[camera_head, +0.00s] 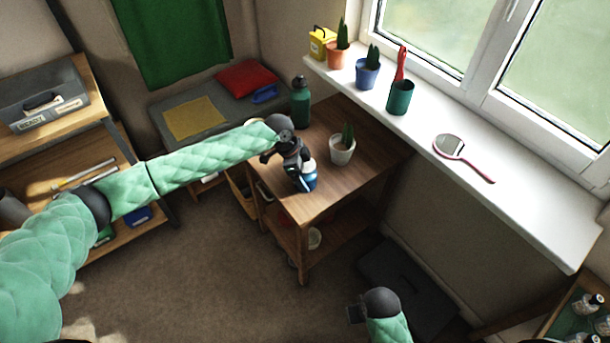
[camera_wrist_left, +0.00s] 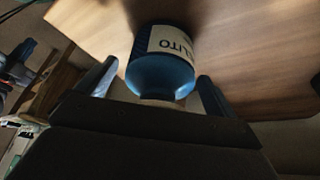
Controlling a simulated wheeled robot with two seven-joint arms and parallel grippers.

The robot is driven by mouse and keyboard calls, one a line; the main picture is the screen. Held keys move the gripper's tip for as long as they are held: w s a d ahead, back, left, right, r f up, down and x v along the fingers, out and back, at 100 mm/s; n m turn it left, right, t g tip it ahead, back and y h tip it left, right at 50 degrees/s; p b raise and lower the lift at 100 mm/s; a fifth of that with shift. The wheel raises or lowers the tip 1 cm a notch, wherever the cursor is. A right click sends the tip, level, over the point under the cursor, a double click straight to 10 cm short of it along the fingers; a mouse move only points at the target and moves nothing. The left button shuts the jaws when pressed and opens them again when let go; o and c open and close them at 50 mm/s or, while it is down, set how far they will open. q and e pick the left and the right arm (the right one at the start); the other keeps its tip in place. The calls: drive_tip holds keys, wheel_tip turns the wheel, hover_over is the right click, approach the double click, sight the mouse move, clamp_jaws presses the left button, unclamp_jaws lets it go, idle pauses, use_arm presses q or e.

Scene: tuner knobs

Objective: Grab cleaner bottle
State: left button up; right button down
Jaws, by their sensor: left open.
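A blue bottle with a white label (camera_head: 309,177) stands on the wooden table (camera_head: 365,166), partly hidden by my left gripper in the head view. In the left wrist view the bottle (camera_wrist_left: 162,66) shows dark letters on its label and sits between the two fingers. My left gripper (camera_head: 303,183) is open around the bottle; its fingers (camera_wrist_left: 155,82) stand to either side with gaps visible. My right gripper (camera_head: 353,311) is low at the bottom of the head view, away from the table; its fingers are too unclear to judge.
A white pot with a cactus (camera_head: 342,151) stands just right of the bottle. A dark green bottle (camera_head: 300,104) stands at the table's back. The windowsill (camera_head: 430,125) holds pots, a green cup (camera_head: 400,97) and a hand mirror (camera_head: 450,146). The table's front part is bare.

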use_arm(q)
drive_tip(key=shift+f, duration=0.15)
drive_tip(key=shift+d, duration=0.1)
drive_tip(key=c, duration=1.2)
drive_tip(key=shift+c, duration=0.5)
